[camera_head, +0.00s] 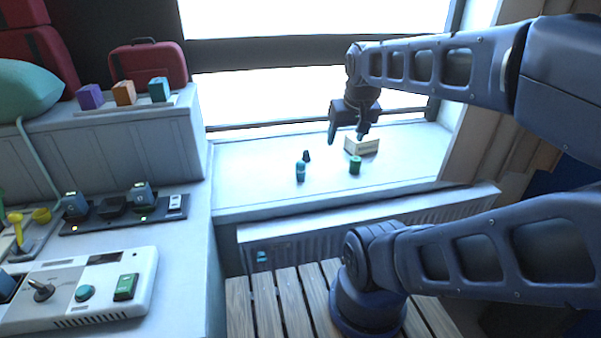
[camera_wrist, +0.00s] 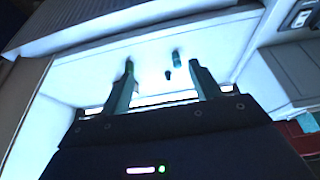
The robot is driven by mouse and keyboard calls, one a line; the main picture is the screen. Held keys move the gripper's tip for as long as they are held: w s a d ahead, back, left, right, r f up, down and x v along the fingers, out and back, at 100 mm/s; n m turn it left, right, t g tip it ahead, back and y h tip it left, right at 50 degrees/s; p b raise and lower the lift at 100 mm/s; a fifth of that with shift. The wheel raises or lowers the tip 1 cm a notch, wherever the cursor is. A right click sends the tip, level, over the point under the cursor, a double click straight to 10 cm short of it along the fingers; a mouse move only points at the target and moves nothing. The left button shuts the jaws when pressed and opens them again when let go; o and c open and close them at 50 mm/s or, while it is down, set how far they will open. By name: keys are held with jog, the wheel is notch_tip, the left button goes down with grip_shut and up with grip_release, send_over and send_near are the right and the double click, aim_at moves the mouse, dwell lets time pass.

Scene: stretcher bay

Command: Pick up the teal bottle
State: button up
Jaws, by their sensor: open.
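The teal bottle (camera_head: 300,171) stands on the white window sill (camera_head: 240,180), left of the middle of the sill. It also shows in the wrist view (camera_wrist: 176,59), beyond and between my fingers. My gripper (camera_head: 347,138) is open and empty. It hangs above the sill, apart from the bottle, to its right and further back in the head view. In the wrist view its two fingers (camera_wrist: 163,86) are spread wide, with nothing between them.
A small dark object (camera_head: 306,156) stands just behind the bottle. The window is behind, a radiator (camera_head: 320,236) below. A grey cabinet (camera_head: 205,150) bounds the sill's left.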

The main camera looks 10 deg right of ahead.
jog(key=w+f+m+g+y, duration=0.1)
jog(key=w+f, duration=0.2)
jog(key=w, duration=0.4)
jog(key=w+f+m, duration=0.1)
jog(key=w+f, duration=0.3)
jog(key=w, duration=0.3)
jog(key=m+h, duration=0.2)
jog(key=h, duration=0.1)
send_over(299, 163)
jog(key=s+a, duration=0.1)
jog(key=s, duration=0.1)
notch_tip(299, 163, down, 15)
jog(key=shift+t, duration=0.3)
jog(key=shift+x, duration=5.5)
jog(key=shift+s+d, duration=0.1)
jog(key=shift+s, duration=0.05)
jog(key=shift+c, duration=0.2)
jog(key=c, duration=1)
